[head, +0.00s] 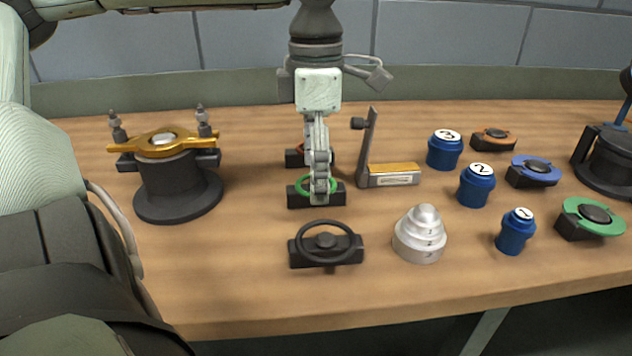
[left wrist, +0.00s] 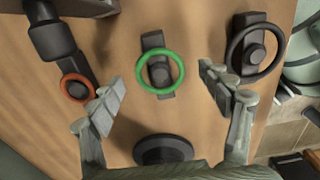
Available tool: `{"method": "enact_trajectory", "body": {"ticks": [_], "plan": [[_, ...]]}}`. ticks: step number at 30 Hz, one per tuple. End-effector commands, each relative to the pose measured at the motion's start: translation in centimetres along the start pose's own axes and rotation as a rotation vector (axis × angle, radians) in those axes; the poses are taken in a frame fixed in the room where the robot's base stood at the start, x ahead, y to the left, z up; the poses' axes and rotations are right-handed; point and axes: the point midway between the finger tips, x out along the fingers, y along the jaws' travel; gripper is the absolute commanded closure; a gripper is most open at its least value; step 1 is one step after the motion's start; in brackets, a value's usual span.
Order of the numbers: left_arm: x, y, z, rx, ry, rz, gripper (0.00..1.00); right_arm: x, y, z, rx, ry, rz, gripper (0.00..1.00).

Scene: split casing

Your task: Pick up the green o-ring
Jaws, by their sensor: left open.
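The green o-ring (head: 301,183) sits around the post of a black holder (head: 334,194) in the middle of the table, partly hidden by my gripper in the head view. In the left wrist view the whole green o-ring (left wrist: 182,76) shows, resting tilted on its holder (left wrist: 153,41). My left gripper (head: 319,197) points down over it. In the left wrist view my left gripper (left wrist: 161,80) is open, with one finger on each side of the ring and nothing between them but the ring and holder. Contact with the ring is not visible. My right gripper is not in view.
A black ring (head: 326,256) on its holder lies in front, and an orange-red ring (left wrist: 64,87) on another behind. A silver stepped cone (head: 420,236), blue numbered cups (head: 476,187) and an upright bracket (head: 367,150) stand right. A gold-topped casing (head: 176,186) stands left.

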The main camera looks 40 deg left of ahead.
Motion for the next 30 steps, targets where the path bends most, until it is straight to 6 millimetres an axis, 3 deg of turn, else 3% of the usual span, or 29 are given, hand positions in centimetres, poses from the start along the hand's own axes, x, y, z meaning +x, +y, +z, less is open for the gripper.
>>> {"method": "enact_trajectory", "body": {"ticks": [30], "plan": [[0.47, 0.01, 0.04, 0.0, -0.001, 0.0, 0.22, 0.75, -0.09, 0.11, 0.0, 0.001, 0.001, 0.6]]}}
